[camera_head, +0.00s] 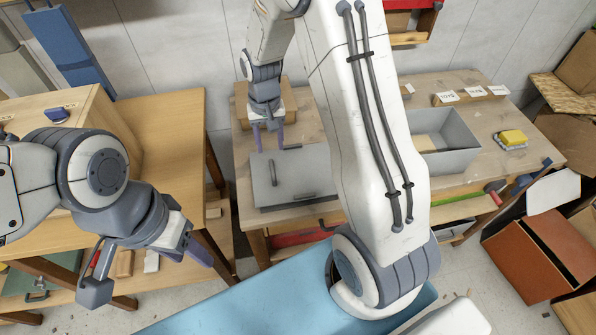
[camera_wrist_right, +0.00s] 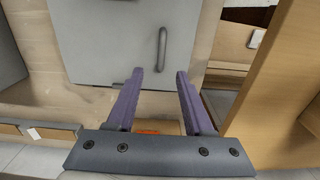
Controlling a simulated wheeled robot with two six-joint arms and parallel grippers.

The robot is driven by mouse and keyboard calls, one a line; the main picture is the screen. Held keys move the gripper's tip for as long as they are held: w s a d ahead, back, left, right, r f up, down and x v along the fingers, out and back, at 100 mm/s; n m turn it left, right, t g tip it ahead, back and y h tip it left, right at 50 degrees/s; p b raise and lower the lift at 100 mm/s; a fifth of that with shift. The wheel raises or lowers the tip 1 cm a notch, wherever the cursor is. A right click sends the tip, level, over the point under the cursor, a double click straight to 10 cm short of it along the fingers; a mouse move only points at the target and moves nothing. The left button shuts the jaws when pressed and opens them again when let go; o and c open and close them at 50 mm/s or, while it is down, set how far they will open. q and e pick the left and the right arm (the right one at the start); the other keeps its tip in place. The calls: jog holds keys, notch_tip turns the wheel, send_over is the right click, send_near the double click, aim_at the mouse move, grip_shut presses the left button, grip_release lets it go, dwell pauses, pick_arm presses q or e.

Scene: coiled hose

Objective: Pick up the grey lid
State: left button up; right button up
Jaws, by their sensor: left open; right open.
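The grey lid (camera_head: 308,172) is a flat rectangular panel on the worktable, with a bar handle (camera_head: 273,173) near its left side. In the right wrist view the lid (camera_wrist_right: 115,40) and its handle (camera_wrist_right: 162,48) show ahead of the fingers. My right gripper (camera_head: 269,146) is open and empty at the lid's far edge, pointing down. In the right wrist view the handle's near end appears between its fingertips (camera_wrist_right: 160,74); the height gap cannot be told. My left gripper (camera_head: 150,262) is open and empty, low at the left, away from the lid.
A grey open bin (camera_head: 455,140) stands right of the lid, with a yellow sponge (camera_head: 512,137) farther right. A wooden box (camera_head: 285,97) is behind my right gripper. A wooden table (camera_head: 170,130) stands at the left. My right arm covers the lid's right side in the head view.

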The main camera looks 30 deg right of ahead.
aim_at(272, 168)
notch_tip(272, 168, down, 3)
jog(key=shift+f, duration=0.2)
jog(key=shift+s+a+f+p, duration=0.1)
jog(key=shift+f+p, duration=0.35)
jog(key=shift+f, duration=0.9)
jog(key=shift+s+a+f+p, duration=0.1)
jog(key=shift+f+p, duration=0.3)
jog(key=shift+f, duration=0.95)
grip_shut()
